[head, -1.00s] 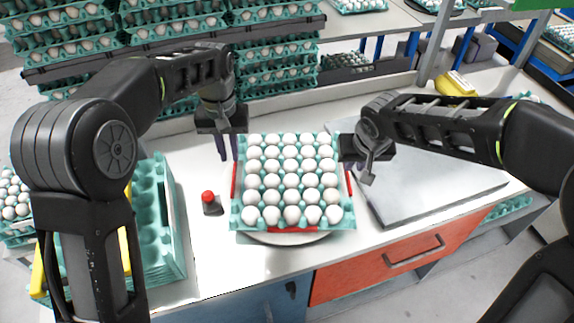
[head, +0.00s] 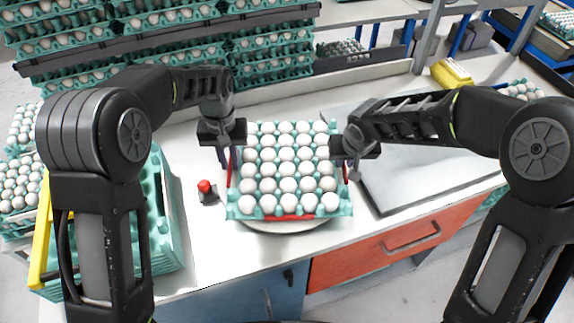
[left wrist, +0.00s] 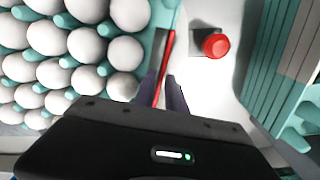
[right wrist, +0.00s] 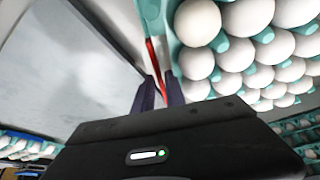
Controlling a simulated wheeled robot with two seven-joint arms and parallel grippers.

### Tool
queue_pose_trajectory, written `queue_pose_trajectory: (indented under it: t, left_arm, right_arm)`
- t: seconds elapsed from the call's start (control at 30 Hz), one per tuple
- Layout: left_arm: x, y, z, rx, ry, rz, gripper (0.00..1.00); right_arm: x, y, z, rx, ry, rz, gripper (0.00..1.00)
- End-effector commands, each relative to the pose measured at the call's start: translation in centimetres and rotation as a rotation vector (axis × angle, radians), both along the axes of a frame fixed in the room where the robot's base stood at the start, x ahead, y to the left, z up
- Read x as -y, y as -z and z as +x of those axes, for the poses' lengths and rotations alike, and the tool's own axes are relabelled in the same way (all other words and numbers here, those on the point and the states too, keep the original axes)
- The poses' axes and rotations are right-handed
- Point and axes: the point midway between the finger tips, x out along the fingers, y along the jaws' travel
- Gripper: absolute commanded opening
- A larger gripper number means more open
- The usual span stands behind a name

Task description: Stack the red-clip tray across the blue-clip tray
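The red-clip tray (head: 233,208) is teal, full of white eggs, and sits on a round white plate (head: 285,228) at the middle of the table. Red clips show along its sides and front. My left gripper (head: 230,156) is at its left edge; in the left wrist view the fingers (left wrist: 163,88) stand close on either side of the red clip (left wrist: 168,55). My right gripper (head: 352,168) is at the right edge, its fingers (right wrist: 159,90) close around the other red clip (right wrist: 152,55). Both look shut on the clips. I cannot make out any blue clip.
A red button (head: 205,189) stands left of the tray. A stack of teal trays (head: 165,225) is at the left front, with a yellow frame beside it. A flat grey plate (head: 425,175) lies to the right. Racks of egg trays (head: 180,55) stand behind.

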Motion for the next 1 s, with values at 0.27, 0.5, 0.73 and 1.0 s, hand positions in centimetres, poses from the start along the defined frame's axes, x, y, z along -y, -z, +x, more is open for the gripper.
queue_pose_trajectory:
  t: [0.27,0.5,0.73,1.0]
  left_arm:
    - [-0.03,0.55,0.02,0.001,-0.001,0.000,0.15]
    - [-0.03,0.52,0.02,0.001,-0.001,0.000,0.03]
    - [-0.03,0.50,0.03,0.001,-0.001,0.000,0.00]
    - [-0.03,0.48,0.03,0.001,-0.001,0.000,0.00]
  right_arm:
    - [0.00,0.50,0.22,0.000,0.000,0.000,0.15]
    - [0.00,0.48,0.20,0.000,0.000,0.000,0.03]
    - [0.00,0.48,0.19,0.000,0.000,0.000,0.00]
    - [-0.01,0.47,0.18,0.000,0.000,0.000,0.00]
